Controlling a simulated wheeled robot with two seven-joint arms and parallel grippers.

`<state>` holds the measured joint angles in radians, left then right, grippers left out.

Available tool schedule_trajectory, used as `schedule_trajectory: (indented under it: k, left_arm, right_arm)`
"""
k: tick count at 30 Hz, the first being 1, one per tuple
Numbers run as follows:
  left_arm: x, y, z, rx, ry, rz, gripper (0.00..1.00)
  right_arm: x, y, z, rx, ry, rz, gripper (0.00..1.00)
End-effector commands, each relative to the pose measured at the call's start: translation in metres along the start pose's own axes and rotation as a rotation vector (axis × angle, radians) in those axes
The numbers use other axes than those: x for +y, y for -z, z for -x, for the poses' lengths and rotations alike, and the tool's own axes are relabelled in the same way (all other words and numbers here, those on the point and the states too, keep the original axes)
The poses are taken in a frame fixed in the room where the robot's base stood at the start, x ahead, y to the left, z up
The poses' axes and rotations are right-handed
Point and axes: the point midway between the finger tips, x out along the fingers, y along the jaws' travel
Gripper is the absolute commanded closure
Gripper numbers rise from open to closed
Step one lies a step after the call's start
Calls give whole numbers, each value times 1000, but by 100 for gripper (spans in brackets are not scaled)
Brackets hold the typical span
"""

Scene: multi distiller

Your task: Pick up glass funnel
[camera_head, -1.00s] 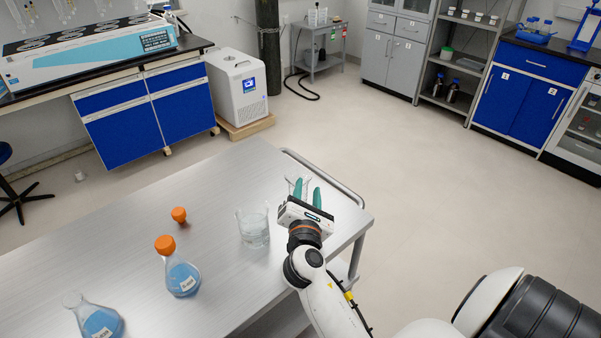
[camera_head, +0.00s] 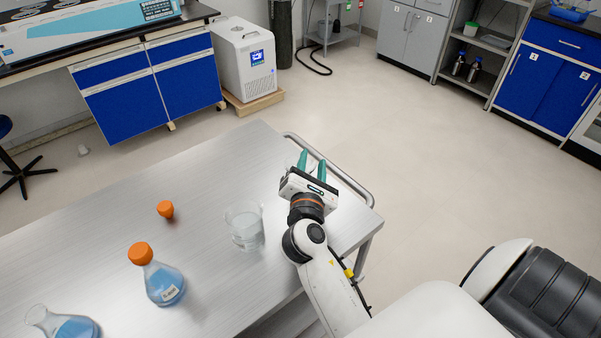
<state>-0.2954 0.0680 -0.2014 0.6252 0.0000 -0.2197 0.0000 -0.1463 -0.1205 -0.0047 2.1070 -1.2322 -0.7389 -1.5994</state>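My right gripper (camera_head: 312,166) is above the right end of the metal table (camera_head: 215,170), its two green fingers pointing away from me. The fingers are apart and I see nothing between them. I cannot make out a glass funnel in the view; the gripper body hides part of the table. A clear glass beaker (camera_head: 246,232) stands on the table just left of my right gripper. My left gripper is not in view.
A flask with blue liquid and orange cap (camera_head: 164,284), another blue-liquid flask (camera_head: 72,326) and a small orange stopper (camera_head: 166,209) are on the table. A rail (camera_head: 345,178) runs along its right end. The floor beyond is clear.

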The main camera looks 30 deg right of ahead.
Motion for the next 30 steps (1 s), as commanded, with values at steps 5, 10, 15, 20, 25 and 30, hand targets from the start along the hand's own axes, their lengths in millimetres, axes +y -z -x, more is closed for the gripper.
schedule_trajectory:
  k: [5, 10, 15, 20, 25, 30]
  left_arm:
    - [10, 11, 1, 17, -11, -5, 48]
    - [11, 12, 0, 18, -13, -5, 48]
    - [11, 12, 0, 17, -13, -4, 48]
    - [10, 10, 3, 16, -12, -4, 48]
    - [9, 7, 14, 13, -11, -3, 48]
    - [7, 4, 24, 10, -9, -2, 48]
  right_arm:
    - [0, 0, 0, 0, 0, 0, 93]
    - [0, 0, 0, 0, -1, 0, 100]
    - [1, -1, 0, -1, -2, 1, 100]
    - [-3, 6, 0, 0, -1, 1, 100]
    - [-22, 34, 0, 5, 3, -5, 100]
    - [-40, 63, 0, 5, 3, -5, 100]
